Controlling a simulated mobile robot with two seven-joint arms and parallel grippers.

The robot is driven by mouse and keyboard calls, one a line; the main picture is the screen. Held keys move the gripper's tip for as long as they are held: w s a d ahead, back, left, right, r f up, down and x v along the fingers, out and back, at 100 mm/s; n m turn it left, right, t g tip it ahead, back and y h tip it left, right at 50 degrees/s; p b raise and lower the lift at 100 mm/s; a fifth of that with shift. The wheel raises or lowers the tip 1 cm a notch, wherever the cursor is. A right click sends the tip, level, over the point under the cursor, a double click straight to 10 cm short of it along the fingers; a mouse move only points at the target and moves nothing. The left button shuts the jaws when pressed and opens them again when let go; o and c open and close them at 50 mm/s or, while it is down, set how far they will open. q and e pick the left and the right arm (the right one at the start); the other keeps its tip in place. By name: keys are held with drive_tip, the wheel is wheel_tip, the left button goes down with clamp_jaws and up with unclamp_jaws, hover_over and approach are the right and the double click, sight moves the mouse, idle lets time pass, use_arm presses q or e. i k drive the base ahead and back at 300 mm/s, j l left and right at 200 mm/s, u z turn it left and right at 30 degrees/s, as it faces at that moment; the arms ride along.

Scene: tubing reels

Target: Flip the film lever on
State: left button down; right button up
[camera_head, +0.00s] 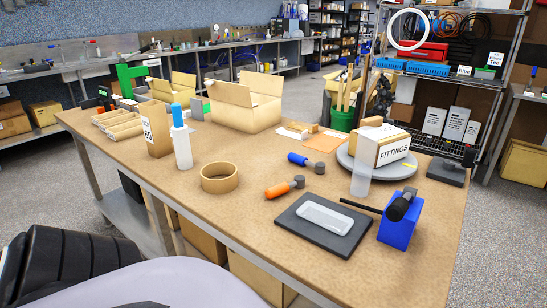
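A blue block (397,228) stands near the right front of the wooden workbench (330,276). A black cylindrical knob (402,206) sits at its top, and a thin black rod (360,206) sticks out to the left, roughly level. This may be the film lever; no label confirms it, and I cannot tell whether it is on or off. A dark plate (303,242) with a clear, pale tray (325,217) lies just left of the block. Neither of my grippers is in view.
A grey round turntable (345,162) carries a FITTINGS box (380,147). A translucent cylinder (361,176) stands behind the rod. The front middle is clear.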

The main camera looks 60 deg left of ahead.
sight(319, 166)
drive_tip(key=k+j, duration=0.75)
drive_tip(key=j, duration=0.1)
